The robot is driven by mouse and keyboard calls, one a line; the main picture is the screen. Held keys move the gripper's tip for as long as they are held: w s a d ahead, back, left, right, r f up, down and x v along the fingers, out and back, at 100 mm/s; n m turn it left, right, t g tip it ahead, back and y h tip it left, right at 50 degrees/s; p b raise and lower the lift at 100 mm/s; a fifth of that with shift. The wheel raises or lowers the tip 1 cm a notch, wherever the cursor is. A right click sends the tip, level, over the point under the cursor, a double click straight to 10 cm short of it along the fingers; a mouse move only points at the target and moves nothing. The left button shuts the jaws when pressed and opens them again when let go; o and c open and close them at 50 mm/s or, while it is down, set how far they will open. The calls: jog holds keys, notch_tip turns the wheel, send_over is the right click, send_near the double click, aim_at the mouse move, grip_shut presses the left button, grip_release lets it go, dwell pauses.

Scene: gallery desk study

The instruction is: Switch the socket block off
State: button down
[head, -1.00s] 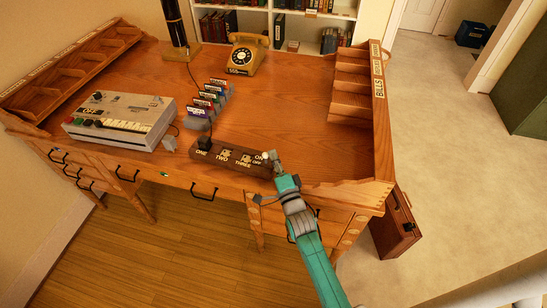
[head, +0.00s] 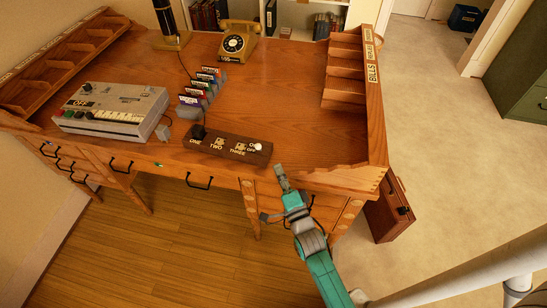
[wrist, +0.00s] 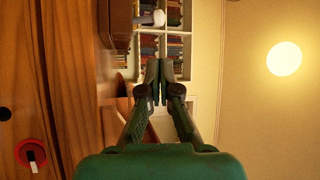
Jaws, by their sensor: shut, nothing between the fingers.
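The socket block (head: 228,149) is a long dark brown block along the front edge of the desk, with sockets labelled ONE, TWO and THREE. A black plug (head: 198,133) sits in socket ONE. The white switch knob (head: 258,147) is at the block's right end, beside the ON and OFF labels. Its exact setting is hard to tell. My gripper (head: 279,170) is shut and empty, just in front and to the right of the block, apart from the knob. In the wrist view the shut fingertips (wrist: 160,68) show below the white knob (wrist: 153,18) and the block (wrist: 115,24).
A grey keyed machine (head: 112,110) marked OFF stands on the left of the desk (head: 285,105). Several coloured cards (head: 200,88) stand behind the block. A yellow telephone (head: 238,42) is at the back, a pigeonhole rack (head: 345,70) on the right. The mid-right desktop is clear.

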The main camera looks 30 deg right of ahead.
jog(key=shift+v, duration=1.25)
jog(key=shift+s, duration=0.1)
jog(key=s+a+r+n+g+y, duration=0.1)
jog(key=s+a+r+n, duration=0.1)
jog(key=s+n, duration=0.4)
jog(key=s+a+r+n+g+y, duration=0.1)
jog(key=s+a+n, duration=0.3)
jog(key=s, duration=1.2)
jog(key=s+a+r+n+g+y, duration=0.2)
jog(key=s+n, duration=0.6)
jog(key=s, duration=0.4)
jog(key=shift+a+r+g, duration=0.7)
jog(key=shift+a, duration=0.05)
